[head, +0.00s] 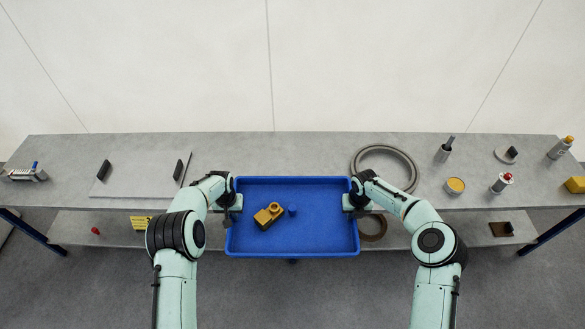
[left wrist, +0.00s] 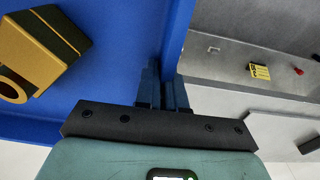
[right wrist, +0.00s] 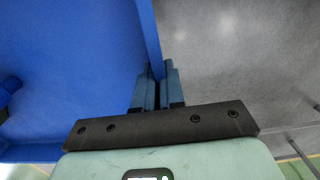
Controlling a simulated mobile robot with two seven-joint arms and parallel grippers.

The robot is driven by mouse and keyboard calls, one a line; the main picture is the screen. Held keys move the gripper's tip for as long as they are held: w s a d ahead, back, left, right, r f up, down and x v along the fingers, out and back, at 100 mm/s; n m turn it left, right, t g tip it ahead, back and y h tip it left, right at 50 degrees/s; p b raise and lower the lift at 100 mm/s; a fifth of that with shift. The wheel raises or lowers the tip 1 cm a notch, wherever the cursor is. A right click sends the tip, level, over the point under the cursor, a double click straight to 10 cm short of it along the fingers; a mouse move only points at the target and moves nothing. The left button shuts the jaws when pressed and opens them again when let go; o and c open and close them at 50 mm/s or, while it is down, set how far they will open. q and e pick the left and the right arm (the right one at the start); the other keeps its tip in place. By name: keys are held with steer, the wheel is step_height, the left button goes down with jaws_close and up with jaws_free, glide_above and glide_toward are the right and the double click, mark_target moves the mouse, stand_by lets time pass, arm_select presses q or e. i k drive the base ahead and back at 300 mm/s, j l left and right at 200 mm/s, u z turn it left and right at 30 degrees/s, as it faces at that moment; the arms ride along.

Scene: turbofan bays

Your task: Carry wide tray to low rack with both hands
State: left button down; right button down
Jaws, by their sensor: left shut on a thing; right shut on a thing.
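The wide blue tray (head: 320,235) is held level between my two grippers in the head view, in front of the rack. A yellow-brown block with a round boss (head: 269,215) and a small blue cylinder (head: 292,210) lie in it. My left gripper (head: 236,203) is shut on the tray's left wall; its fingers (left wrist: 163,90) straddle the wall in the left wrist view. My right gripper (head: 348,202) is shut on the right wall, also seen in the right wrist view (right wrist: 158,88). The low rack (head: 390,145) has a grey upper shelf and a lower shelf (head: 290,246) partly hidden behind the tray.
The upper shelf holds a grey ring (head: 405,160), a yellow-topped tin (head: 455,185), a spray can (head: 560,147) and a panel with black handles (head: 135,180). A yellow label (head: 139,222), red item (head: 95,230) and brown ring (head: 373,228) are on the lower shelf. The upper shelf's middle looks clear.

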mark_target(292, 166)
steer(key=i, duration=1)
